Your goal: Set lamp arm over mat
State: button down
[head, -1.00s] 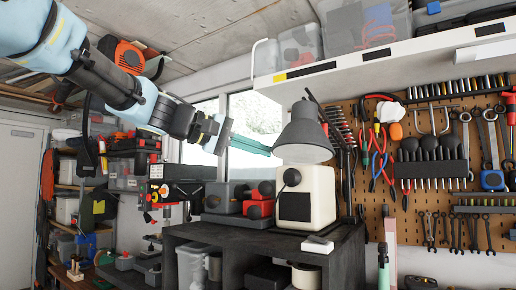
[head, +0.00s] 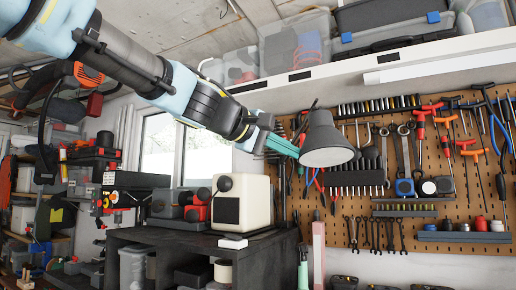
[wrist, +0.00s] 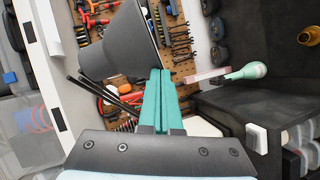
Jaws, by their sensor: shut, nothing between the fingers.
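The grey cone-shaped lamp shade (head: 327,142) hangs before the pegboard, right of the cream box, its pale open underside facing down. It fills the upper left of the wrist view (wrist: 118,45). Only a short dark piece of the lamp arm shows above the shade in the head view; dark rods show beside the shade in the wrist view. My gripper (head: 296,150) has its teal fingers shut and empty, at the shade's left side. In the wrist view the fingertips (wrist: 160,74) are close beside the shade's rim; contact is unclear. I see no mat.
The cream box (head: 242,203) stands on a dark shelf unit (head: 185,236) below my gripper. A pegboard with tools (head: 455,205) is behind the shade. A white overhead shelf (head: 330,72) with clear bins runs above. A green-handled tool (head: 303,270) stands below the shade.

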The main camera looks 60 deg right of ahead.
aim_at(334, 153)
jog(key=s+d+p, duration=0.1)
jog(key=s, duration=0.2)
jog(key=s+d+p, duration=0.1)
jog(key=s+d, duration=0.1)
jog(key=s, duration=0.1)
jog(key=s+d+p, duration=0.1)
jog(key=s, duration=0.2)
jog(key=shift+d, duration=0.35)
jog(key=shift+w, duration=0.15)
